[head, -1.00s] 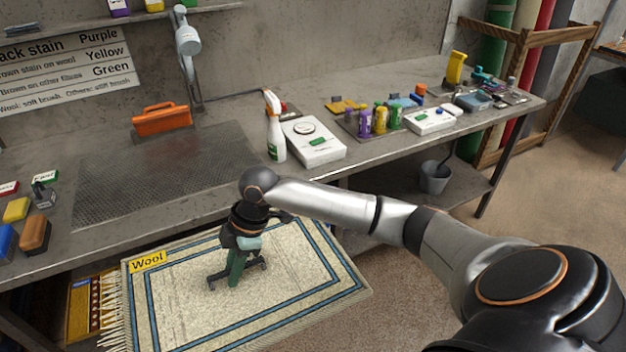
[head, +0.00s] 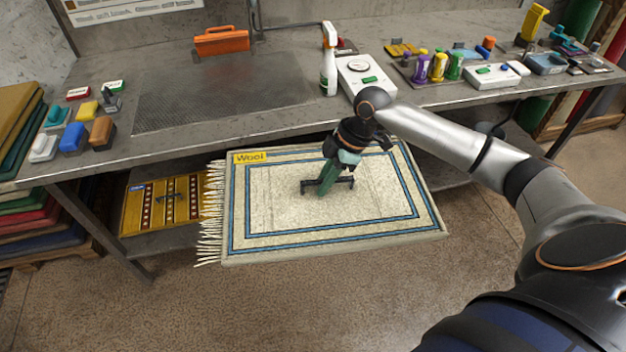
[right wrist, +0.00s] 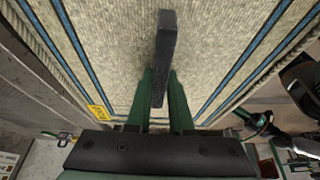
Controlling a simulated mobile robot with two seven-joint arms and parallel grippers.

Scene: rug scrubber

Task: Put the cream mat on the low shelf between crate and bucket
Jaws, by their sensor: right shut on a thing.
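The cream mat (head: 285,200) has blue border lines, a yellow "Wool" tag and a fringe on its left end. It is held flat in front of the bench, and its far edge overlaps the low shelf in the picture. My right gripper (head: 328,184) is above the mat, its green fingers shut on a dark bar at the mat's middle. In the right wrist view the bar (right wrist: 164,55) stands between the fingers, over the mat (right wrist: 110,60). My left gripper is out of view.
The bench top (head: 290,115) lies above the shelf, with a spray bottle (head: 328,65), an orange-handled tool (head: 221,41) and a white scale (head: 366,80). A bench leg (head: 105,235) stands left of the crate. Folded rugs (head: 35,215) are stacked at far left. The front floor is clear.

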